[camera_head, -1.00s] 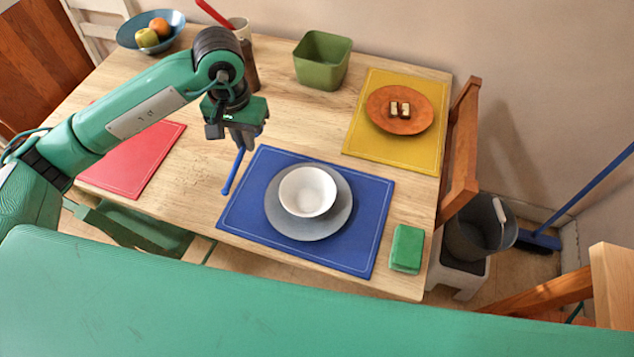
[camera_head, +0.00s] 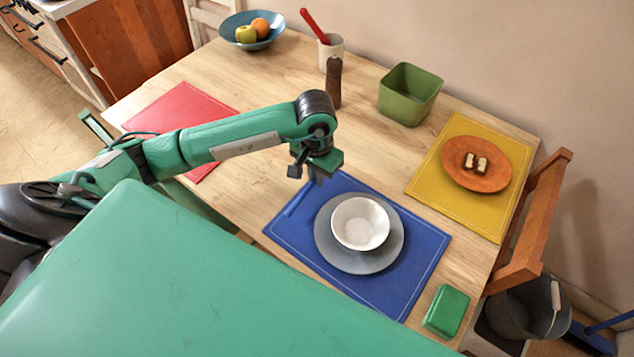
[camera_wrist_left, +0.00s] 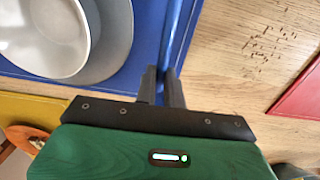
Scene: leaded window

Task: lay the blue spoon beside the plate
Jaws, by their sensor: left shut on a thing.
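The blue spoon (camera_head: 298,197) is in my left gripper (camera_head: 319,178), over the left part of the blue placemat (camera_head: 390,290), left of the plate. In the left wrist view the spoon's blue shaft (camera_wrist_left: 178,38) runs between the fingers (camera_wrist_left: 162,82), along the mat's edge. I cannot tell whether the spoon touches the mat. The grey plate (camera_head: 338,252) lies on the mat with a white bowl (camera_head: 361,222) on it. The plate (camera_wrist_left: 115,45) is apart from the spoon in the wrist view. My right gripper is not in view.
A green box (camera_head: 446,311) sits at the near right table corner. A yellow mat (camera_head: 425,190) with an orange plate (camera_head: 490,183), a green bin (camera_head: 410,95), a pepper mill (camera_head: 333,85) and a cup (camera_head: 331,52) stand farther back. A red mat (camera_head: 180,110) lies left.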

